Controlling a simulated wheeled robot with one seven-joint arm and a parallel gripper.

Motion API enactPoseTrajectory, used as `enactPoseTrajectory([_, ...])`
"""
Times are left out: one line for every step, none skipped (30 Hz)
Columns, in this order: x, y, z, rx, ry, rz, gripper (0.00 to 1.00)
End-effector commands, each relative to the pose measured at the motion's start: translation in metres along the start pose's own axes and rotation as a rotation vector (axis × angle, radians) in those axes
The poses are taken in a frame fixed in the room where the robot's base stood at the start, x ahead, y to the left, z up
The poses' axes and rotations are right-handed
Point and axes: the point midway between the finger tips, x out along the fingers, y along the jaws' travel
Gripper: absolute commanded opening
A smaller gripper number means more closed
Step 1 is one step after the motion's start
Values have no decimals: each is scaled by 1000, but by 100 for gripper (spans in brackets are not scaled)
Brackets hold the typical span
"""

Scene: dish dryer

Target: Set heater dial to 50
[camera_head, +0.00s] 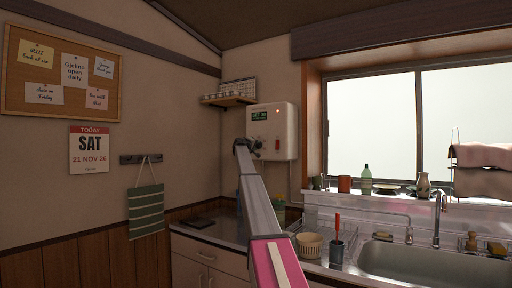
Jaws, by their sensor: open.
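The heater (284,118) is a white box on the wall left of the window. Its small green display (259,115) carries text too small to read with certainty. A small dark reddish round part, perhaps the dial (277,145), shows low on its front; its setting cannot be read. My grey and pink arm reaches up from the bottom middle. My dark gripper (257,146) is at its far end, in front of the heater's lower left, left of that round part. It looks small at this distance, and it is open. I cannot tell whether it touches the heater.
A small wall shelf (229,101) is left of the heater. Below are a counter (222,232), a ribbed bowl (309,244), a dark cup with a red-handled utensil (337,252) and a sink (420,263). Bottles and cups line the windowsill.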

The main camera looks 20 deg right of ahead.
Motion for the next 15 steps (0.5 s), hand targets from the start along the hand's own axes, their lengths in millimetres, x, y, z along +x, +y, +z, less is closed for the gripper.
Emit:
enactPoseTrajectory([5, 0, -1, 0, 0, 0, 40])
enactPoseTrajectory([7, 0, -1, 0, 0, 0, 40])
enactPoseTrajectory([8, 0, 0, 0, 0, 0, 40])
enactPoseTrajectory([9, 0, 0, 0, 0, 0, 40])
enactPoseTrajectory([9, 0, 0, 0, 0, 0, 40])
enactPoseTrajectory([9, 0, 0, 0, 0, 0, 40])
enactPoseTrajectory([9, 0, 0, 0, 0, 0, 40])
enactPoseTrajectory([9, 0, 0, 1, 0, 0, 40])
enactPoseTrajectory([9, 0, 0, 0, 0, 0, 40])
enactPoseTrajectory([8, 0, 0, 0, 0, 0, 40])
enactPoseTrajectory([8, 0, 0, 1, 0, 0, 37])
enactPoseTrajectory([8, 0, 0, 1, 0, 0, 24])
enactPoseTrajectory([8, 0, 0, 0, 0, 0, 14])
enactPoseTrajectory([8, 0, 0, 1, 0, 0, 5])
enactPoseTrajectory([8, 0, 0, 1, 0, 0, 0])
